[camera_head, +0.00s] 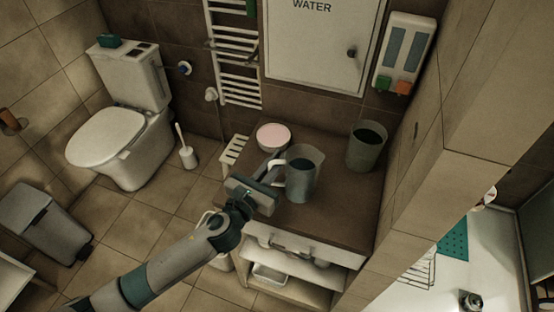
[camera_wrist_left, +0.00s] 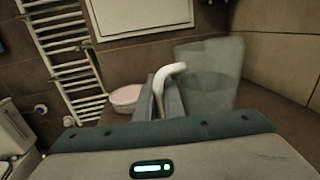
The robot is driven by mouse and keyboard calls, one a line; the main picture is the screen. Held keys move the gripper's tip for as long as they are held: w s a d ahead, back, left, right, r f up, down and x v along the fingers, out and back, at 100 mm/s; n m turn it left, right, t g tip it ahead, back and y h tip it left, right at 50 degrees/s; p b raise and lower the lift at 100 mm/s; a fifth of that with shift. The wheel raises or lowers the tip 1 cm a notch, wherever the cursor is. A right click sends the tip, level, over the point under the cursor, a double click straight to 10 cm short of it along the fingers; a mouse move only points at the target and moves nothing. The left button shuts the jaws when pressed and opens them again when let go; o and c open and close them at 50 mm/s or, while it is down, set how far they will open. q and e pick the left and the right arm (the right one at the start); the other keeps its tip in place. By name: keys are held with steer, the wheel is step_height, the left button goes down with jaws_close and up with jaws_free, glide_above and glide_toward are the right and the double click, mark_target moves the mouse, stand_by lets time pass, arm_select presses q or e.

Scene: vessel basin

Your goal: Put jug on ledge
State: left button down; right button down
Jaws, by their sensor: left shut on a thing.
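A translucent grey jug (camera_head: 303,174) stands upright at the middle of the brown ledge (camera_head: 345,215), or very close above it; I cannot tell if its base touches. My left gripper (camera_head: 276,168) comes from the left and is shut on the jug's pale handle. In the left wrist view the white handle (camera_wrist_left: 170,78) sits between the two fingers, with the clear jug body (camera_wrist_left: 210,85) just to the right. My right gripper does not show in either view.
A pink-topped bowl (camera_head: 273,136) stands behind the jug, and a dark green-grey bin-like vessel (camera_head: 367,146) stands at the back right. A white cabinet door (camera_head: 320,45) and a towel radiator (camera_head: 235,55) are behind. A tiled wall edge (camera_head: 410,170) bounds the right side. The ledge's front right is clear.

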arm_select(q)
steer(key=c, duration=1.9)
jaws_free()
steer(key=shift+o, duration=0.2)
steer(key=shift+s+a+f, duration=0.1)
steer(key=shift+s+a, duration=0.15)
steer(key=shift+s, duration=0.2)
steer(key=b+v, duration=0.2)
steer(key=v, duration=0.9)
steer(key=shift+b, duration=0.4)
